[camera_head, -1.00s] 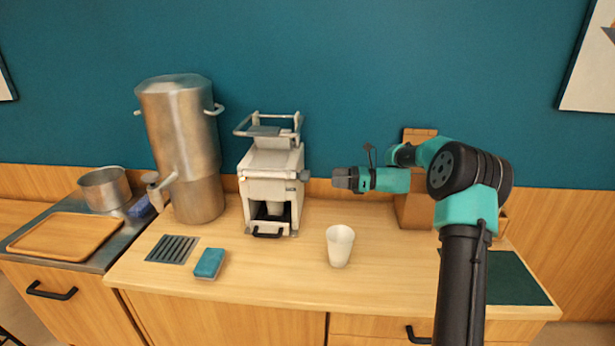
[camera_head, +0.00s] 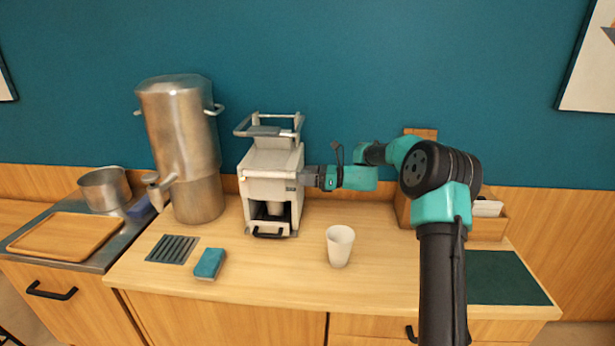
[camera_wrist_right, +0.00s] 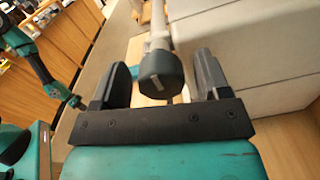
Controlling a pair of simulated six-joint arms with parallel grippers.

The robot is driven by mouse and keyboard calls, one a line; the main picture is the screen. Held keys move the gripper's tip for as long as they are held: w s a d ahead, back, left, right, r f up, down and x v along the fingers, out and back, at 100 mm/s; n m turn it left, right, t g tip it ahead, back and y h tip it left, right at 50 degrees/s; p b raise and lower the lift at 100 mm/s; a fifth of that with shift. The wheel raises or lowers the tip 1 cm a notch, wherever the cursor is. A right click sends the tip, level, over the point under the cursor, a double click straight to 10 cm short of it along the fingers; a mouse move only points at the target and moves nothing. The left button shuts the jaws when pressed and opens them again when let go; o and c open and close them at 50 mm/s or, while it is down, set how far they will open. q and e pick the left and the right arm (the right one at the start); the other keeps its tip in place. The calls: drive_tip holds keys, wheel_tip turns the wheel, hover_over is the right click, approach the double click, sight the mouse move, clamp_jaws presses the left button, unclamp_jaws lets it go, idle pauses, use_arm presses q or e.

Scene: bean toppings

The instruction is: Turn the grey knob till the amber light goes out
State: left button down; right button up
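The white machine (camera_head: 270,188) stands against the wall in the head view. My right gripper (camera_head: 312,178) is at its right side and covers the knob there. In the right wrist view the grey knob (camera_wrist_right: 160,74) sits between the two fingers of my right gripper (camera_wrist_right: 162,80). Gaps show on both sides of the knob, so the fingers are open around it. A pale mark shows on the knob's face. I cannot clearly make out the amber light or whether it is lit. A teal and black arm of mine shows at the left of the wrist view; its fingers are too small to read.
A white cup (camera_head: 340,245) stands on the counter in front of my right arm. A blue sponge (camera_head: 209,263) and a drain grate (camera_head: 172,249) lie front left. A large metal urn (camera_head: 182,140) stands left of the machine. A wooden holder (camera_head: 486,228) is behind my right arm.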

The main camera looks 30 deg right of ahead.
drive_tip(key=c, duration=0.9)
drive_tip(key=shift+n, duration=0.3)
drive_tip(key=n, duration=1.5)
drive_tip(key=shift+s+a+f, duration=0.1)
drive_tip(key=shift+f, duration=0.05)
drive_tip(key=n, duration=0.4)
drive_tip(key=shift+y, duration=0.3)
drive_tip(key=shift+f+n, duration=0.1)
drive_tip(key=shift+n, duration=1.7)
drive_tip(key=shift+g, duration=0.3)
